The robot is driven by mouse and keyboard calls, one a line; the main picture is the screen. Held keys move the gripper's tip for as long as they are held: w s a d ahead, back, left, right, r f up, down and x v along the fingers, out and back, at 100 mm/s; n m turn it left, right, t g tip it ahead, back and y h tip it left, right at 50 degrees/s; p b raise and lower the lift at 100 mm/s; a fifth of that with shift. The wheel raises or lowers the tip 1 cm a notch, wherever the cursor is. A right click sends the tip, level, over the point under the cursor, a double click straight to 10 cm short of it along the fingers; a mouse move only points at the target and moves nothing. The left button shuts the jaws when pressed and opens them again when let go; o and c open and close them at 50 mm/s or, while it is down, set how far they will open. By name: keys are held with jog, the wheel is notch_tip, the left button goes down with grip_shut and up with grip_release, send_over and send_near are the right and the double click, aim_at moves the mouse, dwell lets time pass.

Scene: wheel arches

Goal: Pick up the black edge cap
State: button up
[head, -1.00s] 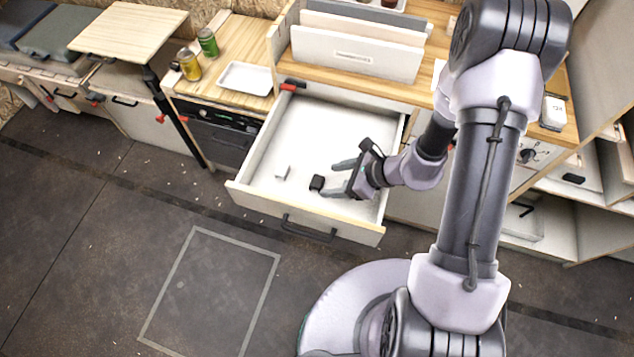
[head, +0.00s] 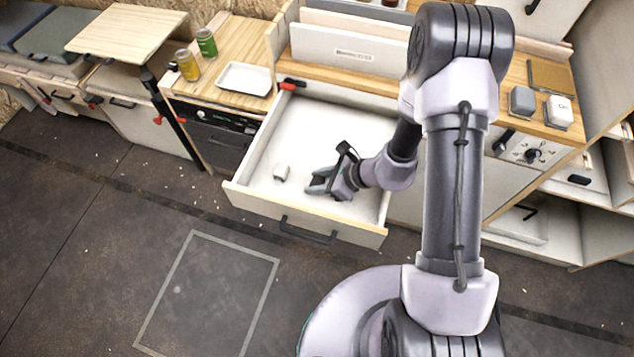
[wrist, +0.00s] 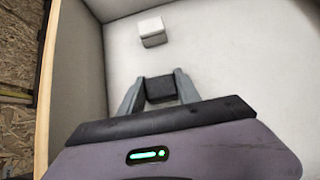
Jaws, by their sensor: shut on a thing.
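The black edge cap (wrist: 160,88) is a small dark block between my gripper's two fingers in the wrist view. My gripper (wrist: 158,92) is shut on it, one finger on each side. In the head view my gripper (head: 318,183) is low inside the open white drawer (head: 275,130), near its front. There the black cap is hidden or cannot be told from the dark fingers. I cannot tell whether the cap still touches the drawer floor.
A small white block (head: 281,172) lies in the drawer left of my gripper; it also shows ahead in the wrist view (wrist: 152,31). The drawer's wooden front (head: 300,215) is close by. A white tray (head: 245,78) and cans (head: 188,65) stand on the counter.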

notch_tip(320, 180, up, 10)
jog(key=p, duration=0.4)
dwell(0.5)
notch_tip(320, 180, up, 7)
jog(key=p, duration=0.5)
send_over(317, 182)
jog(key=w+d+r+m+t+h+b, duration=0.3)
jog(key=d+r+m, duration=0.2)
jog(key=d+r, duration=0.15)
jog(key=w+d+r+m+t+h+b, duration=0.2)
jog(key=d+r+m+h+b, duration=0.1)
jog(key=d+r+m, duration=0.4)
jog(key=s+a+f+n+g+y, duration=0.1)
jog(key=a+f+n+y, duration=0.1)
jog(key=a+f+n, duration=0.2)
jog(key=s+a+f+n+g+y, duration=0.2)
jog(key=a+f+n, duration=0.2)
jog(key=f, duration=0.5)
jog(key=s+a+f+n+g+y+p, duration=0.1)
jog(key=s+a+f+n+g+y, duration=0.1)
jog(key=a+f+n, duration=0.2)
jog(key=shift+a+f, duration=0.4)
jog(key=shift+f, duration=0.5)
jog(key=shift+a+f, duration=0.35)
jog(key=shift+f, duration=0.5)
